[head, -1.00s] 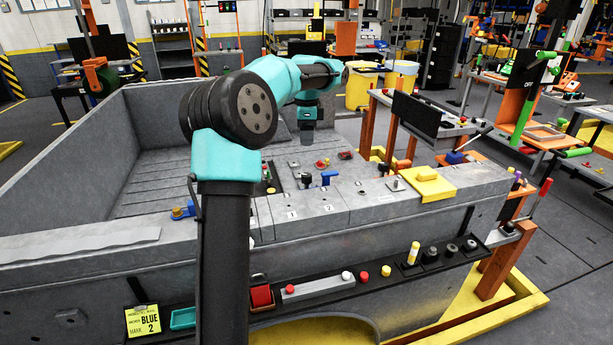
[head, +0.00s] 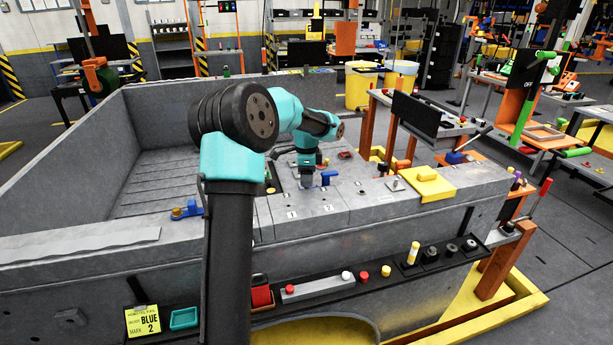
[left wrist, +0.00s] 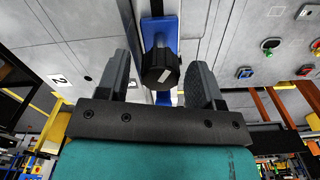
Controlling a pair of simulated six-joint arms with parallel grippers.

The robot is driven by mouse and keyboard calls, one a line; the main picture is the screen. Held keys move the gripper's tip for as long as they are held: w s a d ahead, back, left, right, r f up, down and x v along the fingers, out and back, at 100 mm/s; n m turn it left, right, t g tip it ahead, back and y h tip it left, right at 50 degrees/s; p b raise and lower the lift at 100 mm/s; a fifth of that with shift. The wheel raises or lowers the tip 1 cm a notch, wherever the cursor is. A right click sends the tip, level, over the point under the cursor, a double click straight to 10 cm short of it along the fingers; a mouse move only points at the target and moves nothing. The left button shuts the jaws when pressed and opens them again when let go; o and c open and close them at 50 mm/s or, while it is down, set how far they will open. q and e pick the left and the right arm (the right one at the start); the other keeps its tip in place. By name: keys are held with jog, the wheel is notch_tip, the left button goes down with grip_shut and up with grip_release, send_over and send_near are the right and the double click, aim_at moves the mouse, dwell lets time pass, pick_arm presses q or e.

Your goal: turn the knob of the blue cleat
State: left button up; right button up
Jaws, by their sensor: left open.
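In the left wrist view the blue cleat (left wrist: 160,34) is a blue strip on the grey panel with a black faceted knob (left wrist: 160,68). My left gripper (left wrist: 162,75) is open, one finger on each side of the knob, with a gap visible on both sides. In the head view my left gripper (head: 307,180) points down over the panel, close beside a blue part (head: 328,177) that appears to be the cleat. The knob is hidden there behind the gripper. My right gripper is not in view.
Another blue fitting (head: 186,210) sits on the rim at left. A yellow block (head: 430,184) lies on the panel to the right. Red and green buttons (left wrist: 268,46) show in the wrist view. A shelf with buttons (head: 320,287) runs along the front.

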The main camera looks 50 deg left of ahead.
pick_arm(q)
jog(key=c, duration=0.9)
